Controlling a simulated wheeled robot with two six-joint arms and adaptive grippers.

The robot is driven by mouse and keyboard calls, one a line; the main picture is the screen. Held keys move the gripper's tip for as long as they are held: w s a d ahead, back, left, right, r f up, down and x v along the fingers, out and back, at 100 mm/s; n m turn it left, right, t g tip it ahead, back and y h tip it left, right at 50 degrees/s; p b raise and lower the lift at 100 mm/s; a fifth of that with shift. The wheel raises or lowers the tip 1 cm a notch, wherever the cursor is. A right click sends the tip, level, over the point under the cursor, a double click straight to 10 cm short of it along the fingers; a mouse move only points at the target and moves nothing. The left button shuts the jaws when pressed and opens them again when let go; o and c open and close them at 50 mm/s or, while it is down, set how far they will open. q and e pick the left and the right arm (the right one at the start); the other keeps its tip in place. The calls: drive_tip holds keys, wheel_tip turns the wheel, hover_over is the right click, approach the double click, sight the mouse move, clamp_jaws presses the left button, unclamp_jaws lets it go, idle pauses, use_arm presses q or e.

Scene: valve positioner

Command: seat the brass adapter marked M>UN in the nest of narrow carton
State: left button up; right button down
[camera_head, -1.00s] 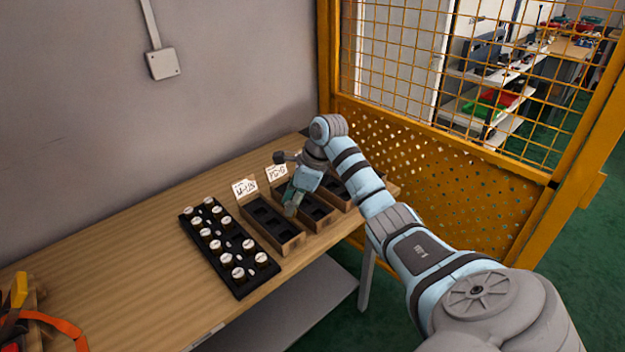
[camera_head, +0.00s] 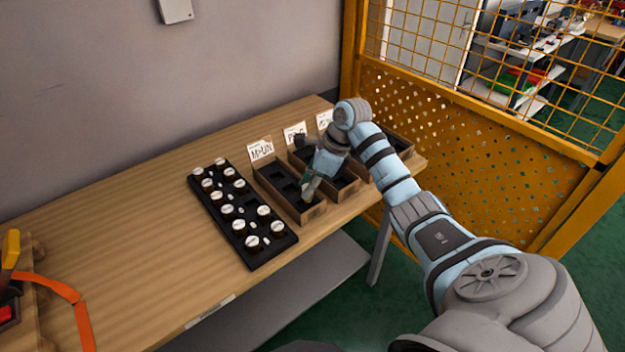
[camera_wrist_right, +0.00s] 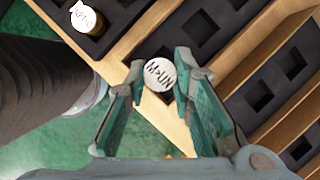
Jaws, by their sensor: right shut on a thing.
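My right gripper (camera_head: 307,194) is shut on a brass adapter whose white round top (camera_wrist_right: 160,74) reads M>UN. In the right wrist view the fingers (camera_wrist_right: 160,90) stand on either side of it. The carton labelled M>UN (camera_head: 312,215) is the leftmost in the row and has a dark insert with square nests (camera_wrist_right: 200,30). The gripper is over its near end. In the right wrist view the adapter overlaps the carton's near end; its height above the insert cannot be told, and its lower body is hidden. My left gripper is out of view.
A black tray (camera_head: 262,258) with several white-topped adapters stands left of the cartons. The carton labelled P>G (camera_head: 348,191) stands close on the right, with a third partly behind my arm. A yellow mesh fence (camera_head: 480,125) is beyond the table's right end. The table's left middle (camera_head: 110,235) is clear.

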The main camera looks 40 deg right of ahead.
drive_tip(key=w, duration=0.1)
drive_tip(key=w+f, duration=0.1)
drive_tip(key=shift+w+a, duration=0.2)
drive_tip(key=shift+w, duration=0.2)
drive_tip(key=shift+w+b, duration=0.1)
drive_tip(key=shift+b, duration=0.25)
drive_tip(key=shift+r, duration=0.15)
drive_tip(key=shift+s+r, duration=0.2)
drive_tip(key=shift+s, duration=0.05)
drive_tip(key=shift+w+f, duration=0.1)
drive_tip(key=shift+w, duration=0.15)
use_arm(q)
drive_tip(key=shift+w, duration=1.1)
use_arm(e)
drive_tip(key=shift+s+d, duration=0.2)
drive_tip(key=shift+s, duration=0.85)
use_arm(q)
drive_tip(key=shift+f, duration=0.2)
use_arm(e)
drive_tip(key=shift+f, duration=0.1)
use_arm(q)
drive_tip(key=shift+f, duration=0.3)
use_arm(e)
drive_tip(key=shift+f, duration=0.4)
